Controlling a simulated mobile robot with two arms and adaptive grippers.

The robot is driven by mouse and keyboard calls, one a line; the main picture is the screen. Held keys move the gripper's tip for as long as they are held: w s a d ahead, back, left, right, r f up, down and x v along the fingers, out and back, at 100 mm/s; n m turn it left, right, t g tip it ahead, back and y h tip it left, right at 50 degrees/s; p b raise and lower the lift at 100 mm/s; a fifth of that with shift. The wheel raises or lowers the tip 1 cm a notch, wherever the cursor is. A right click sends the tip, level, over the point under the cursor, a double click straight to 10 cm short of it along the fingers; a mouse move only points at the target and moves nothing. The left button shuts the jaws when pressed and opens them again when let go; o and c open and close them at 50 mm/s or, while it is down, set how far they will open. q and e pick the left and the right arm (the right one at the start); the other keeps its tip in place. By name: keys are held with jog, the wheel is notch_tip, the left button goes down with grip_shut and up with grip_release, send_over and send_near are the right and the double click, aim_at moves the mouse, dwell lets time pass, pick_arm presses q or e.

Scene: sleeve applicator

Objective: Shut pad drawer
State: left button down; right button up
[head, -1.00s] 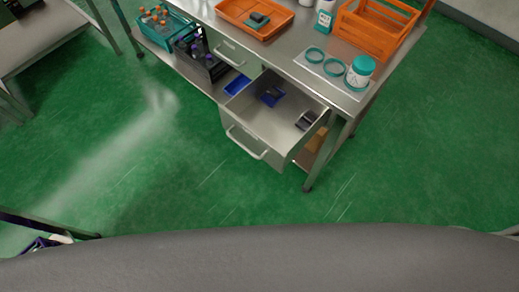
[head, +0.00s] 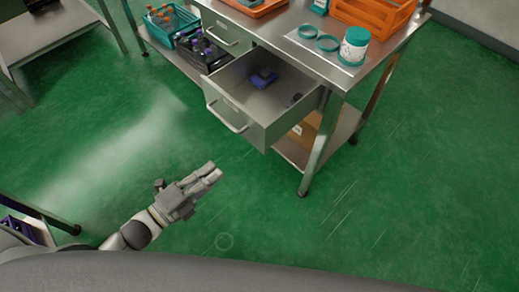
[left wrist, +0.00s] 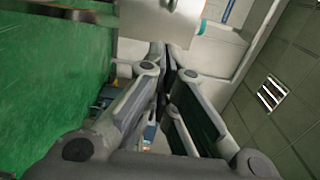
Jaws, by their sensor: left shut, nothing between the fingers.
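The pad drawer (head: 262,118) is a metal drawer under the right part of the steel workbench, and it stands pulled out. Its bar handle (head: 227,120) is on the front face. A blue item (head: 263,78) and a small dark item (head: 293,100) lie inside it. My left gripper (head: 215,173) is in front of and below the drawer, apart from it, with its fingers together and empty. Its closed fingers also show in the left wrist view (left wrist: 168,72). My right gripper is in neither view.
A second drawer (head: 222,30) to the left is shut. Baskets of bottles stand on the lower shelf. Green floor in front is clear.

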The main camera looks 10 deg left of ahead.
aim_at(257, 135)
pick_arm(q)
jog(key=p+x, duration=0.1)
jog(key=x, duration=1.2)
jog(key=shift+w+d+r+p, duration=0.1)
jog(key=shift+w+d+p, duration=0.1)
jog(key=shift+w+p, duration=0.15)
jog(key=shift+w+d, duration=0.1)
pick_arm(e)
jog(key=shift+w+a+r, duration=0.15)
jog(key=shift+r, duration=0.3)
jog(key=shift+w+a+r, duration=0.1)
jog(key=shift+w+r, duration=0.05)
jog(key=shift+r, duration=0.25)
